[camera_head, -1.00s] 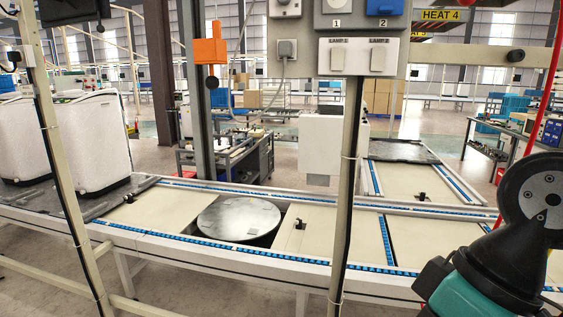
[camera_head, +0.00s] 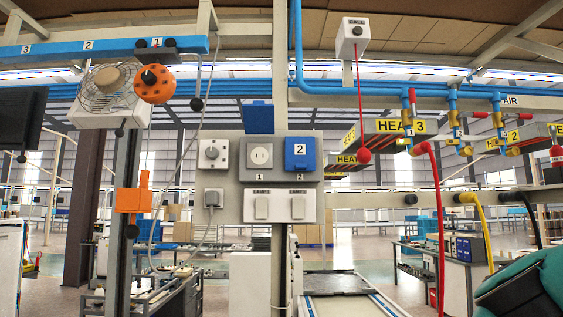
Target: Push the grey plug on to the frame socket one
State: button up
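The frame socket one (camera_head: 261,157) is a pale two-slot socket on a grey panel, with a "1" under it. Its blue lid (camera_head: 258,118) stands up above it, and its face looks bare. What looks like the grey plug (camera_head: 213,198) sits on a small plate left of and below that panel. A grey cable runs down from it. My gripper is out of view; only a teal and dark part of my arm shows at the lower right, well away from the plug and sockets.
Socket two (camera_head: 300,154) has its blue lid shut. A switch plate (camera_head: 270,206) lies below, a rotary switch (camera_head: 213,153) to the left. An orange box (camera_head: 133,200) hangs further left. Red (camera_head: 436,200) and yellow (camera_head: 478,220) hoses hang at the right, near my arm.

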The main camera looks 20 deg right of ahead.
aim_at(211, 197)
jog(key=u, duration=1.7)
jog(key=i, duration=2.9)
jog(key=z, duration=3.55)
